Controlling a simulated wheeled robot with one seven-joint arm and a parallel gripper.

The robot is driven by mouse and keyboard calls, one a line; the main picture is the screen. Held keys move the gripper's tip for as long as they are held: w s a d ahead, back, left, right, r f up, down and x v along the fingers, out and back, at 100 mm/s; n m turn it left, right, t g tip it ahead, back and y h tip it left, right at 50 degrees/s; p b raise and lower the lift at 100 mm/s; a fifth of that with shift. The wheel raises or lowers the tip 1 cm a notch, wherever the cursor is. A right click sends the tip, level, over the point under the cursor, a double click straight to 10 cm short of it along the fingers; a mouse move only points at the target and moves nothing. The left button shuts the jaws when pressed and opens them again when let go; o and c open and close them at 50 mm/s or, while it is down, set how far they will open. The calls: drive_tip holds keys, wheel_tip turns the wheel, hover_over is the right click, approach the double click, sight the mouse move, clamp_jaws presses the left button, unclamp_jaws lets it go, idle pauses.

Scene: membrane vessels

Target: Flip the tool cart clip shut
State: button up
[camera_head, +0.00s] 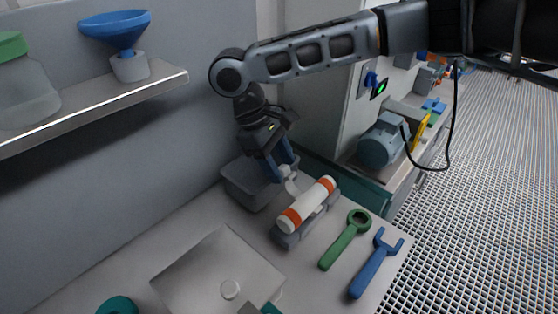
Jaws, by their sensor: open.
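A white cylinder with orange bands (306,204) lies in a grey cradle (287,239) on the cart top. A small pale curved piece (291,187), which looks like the raised clip, stands at the cradle's left side, close to the cylinder. My gripper (285,168) points down just above this piece, with its blue fingers open. I cannot tell whether a finger touches the piece. The gripper partly hides the piece's upper end and the cradle's back left side.
A grey bin (246,187) stands right beside my gripper, against the wall. A green ring wrench (346,239) and a blue open wrench (376,263) lie to the right. A flat grey lid (205,272) lies in front. A shelf (160,83) holds a blue funnel (116,28).

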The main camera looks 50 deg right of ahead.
drive_tip(key=shift+c, duration=0.3)
clamp_jaws()
drive_tip(key=shift+d, duration=0.1)
